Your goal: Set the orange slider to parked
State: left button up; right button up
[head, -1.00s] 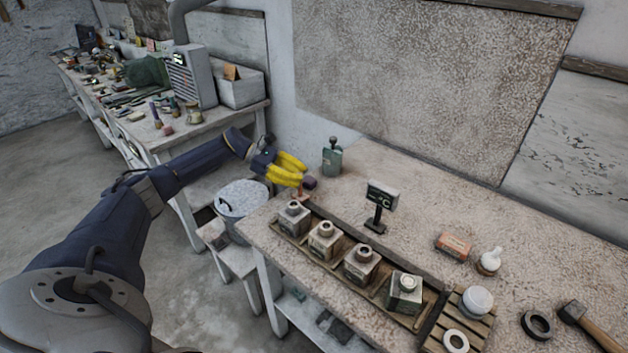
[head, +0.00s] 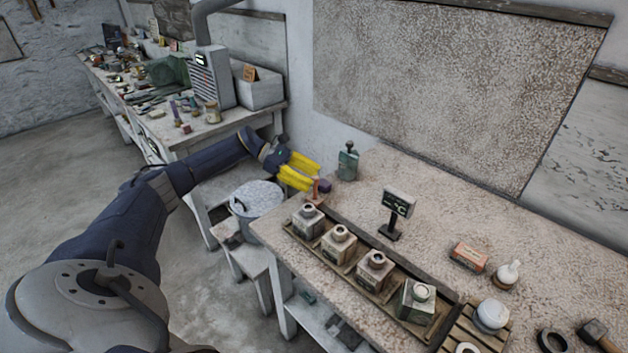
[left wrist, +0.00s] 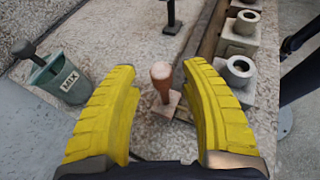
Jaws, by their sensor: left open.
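An orange-brown peg-shaped handle on a small square base, which I take for the orange slider (left wrist: 162,82), stands between the fingers of my left gripper (left wrist: 158,67) in the left wrist view. Gaps show on both sides of it, so the open fingers are around it without gripping. In the head view the slider (head: 316,187) is a small upright shape at the left end of the bench, and my left gripper (head: 311,179) is right at it. No parked marking is readable. My right gripper is not in view.
A green labelled container (left wrist: 58,78) with a dark knob stands left of the fingers. A tray (head: 343,268) of several square jars lies along the bench's front edge. A small black sign (head: 396,203) stands behind it. The bench's middle is mostly clear.

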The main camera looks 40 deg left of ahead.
pick_arm(q)
jog(key=v, duration=1.1)
jog(key=shift+f, duration=0.1)
